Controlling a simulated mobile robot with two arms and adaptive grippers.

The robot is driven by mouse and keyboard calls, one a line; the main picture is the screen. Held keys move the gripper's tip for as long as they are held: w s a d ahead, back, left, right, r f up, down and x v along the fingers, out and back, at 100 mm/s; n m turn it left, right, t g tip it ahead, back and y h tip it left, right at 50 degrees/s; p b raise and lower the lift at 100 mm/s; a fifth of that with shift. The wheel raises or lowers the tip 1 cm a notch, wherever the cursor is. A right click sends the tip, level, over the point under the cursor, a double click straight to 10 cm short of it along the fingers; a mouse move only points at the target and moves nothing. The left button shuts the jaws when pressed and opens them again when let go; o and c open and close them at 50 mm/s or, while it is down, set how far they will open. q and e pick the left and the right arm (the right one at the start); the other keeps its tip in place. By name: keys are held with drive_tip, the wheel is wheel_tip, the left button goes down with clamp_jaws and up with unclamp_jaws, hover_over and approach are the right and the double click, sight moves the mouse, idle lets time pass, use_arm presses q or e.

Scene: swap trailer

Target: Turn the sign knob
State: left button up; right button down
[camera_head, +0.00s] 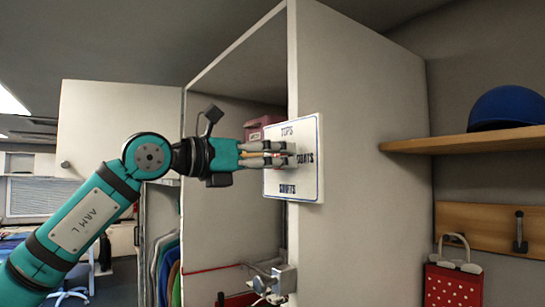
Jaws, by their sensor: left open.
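A white square sign (308,185) with a thin blue border is fixed to the front edge of a tall pale cabinet. Its dark lettering reads TOPS at the top, what looks like COATS at the right and SHIRTS at the bottom. My left gripper (284,154) reaches in from the left, with its fingertips at the middle of the sign. The fingers look a little apart. They cover the sign's centre, so the knob is hidden and I cannot tell whether they touch it. My right gripper is not in view.
The cabinet's side wall (358,150) stands right of the sign. A wooden shelf (470,141) holds a blue cap (508,106). A red dotted bag (453,284) hangs below. A white door (112,120) stands open at left, with hanging clothes (168,272) below.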

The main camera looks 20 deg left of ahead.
use_arm(q)
drive_tip(key=c, duration=1.2)
drive_tip(key=shift+o, duration=0.2)
